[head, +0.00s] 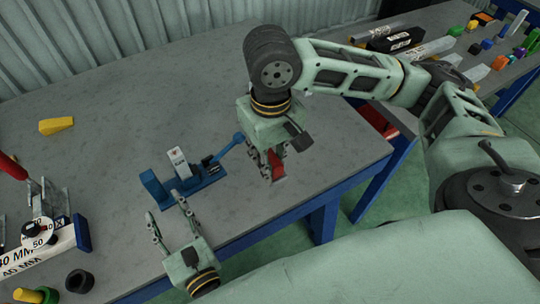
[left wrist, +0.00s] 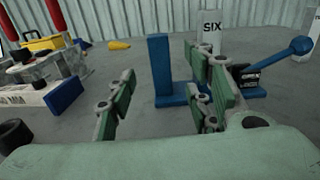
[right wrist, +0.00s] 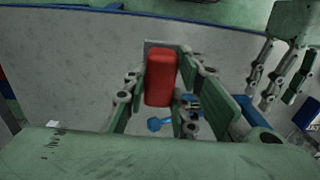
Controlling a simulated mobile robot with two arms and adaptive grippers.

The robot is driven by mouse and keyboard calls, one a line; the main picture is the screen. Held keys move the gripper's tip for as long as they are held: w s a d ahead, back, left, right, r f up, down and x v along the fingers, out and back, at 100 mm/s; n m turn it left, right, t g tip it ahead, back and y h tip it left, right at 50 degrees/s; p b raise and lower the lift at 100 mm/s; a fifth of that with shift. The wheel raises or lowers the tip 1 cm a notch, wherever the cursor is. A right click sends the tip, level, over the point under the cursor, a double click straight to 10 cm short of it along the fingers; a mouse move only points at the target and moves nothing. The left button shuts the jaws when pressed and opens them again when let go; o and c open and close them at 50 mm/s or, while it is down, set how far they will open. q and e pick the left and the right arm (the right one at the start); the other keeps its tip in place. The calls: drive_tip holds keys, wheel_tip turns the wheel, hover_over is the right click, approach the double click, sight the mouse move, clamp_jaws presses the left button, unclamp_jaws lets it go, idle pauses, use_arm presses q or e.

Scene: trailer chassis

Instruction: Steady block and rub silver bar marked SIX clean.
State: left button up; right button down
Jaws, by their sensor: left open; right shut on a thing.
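The silver bar marked SIX (left wrist: 209,20) stands upright in a blue block (head: 153,186) on the grey bench. The bar also shows in the head view (head: 177,158). In the left wrist view the block's tall blue post (left wrist: 162,75) stands left of the bar, and a ball-ended blue lever (left wrist: 288,52) is on the right. My left gripper (head: 165,207) is open in front of the block, its fingers apart and nothing held. My right gripper (head: 274,168) is shut on a red block-shaped thing (right wrist: 160,80), right of the blue block and apart from the bar.
A yellow wedge (head: 56,125) lies at the back left. A second bench (head: 450,70) at the upper right carries bars and coloured parts.

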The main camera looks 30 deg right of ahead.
sight(154, 188)
use_arm(q)
drive_tip(key=w, duration=0.3)
drive_tip(key=w+p, duration=0.1)
drive_tip(key=w, duration=0.2)
drive_tip(key=w+a, duration=0.1)
drive_tip(key=w, duration=0.3)
drive_tip(key=shift+s, duration=0.1)
drive_tip(key=shift+c, duration=0.5)
clamp_jaws()
idle(0.8)
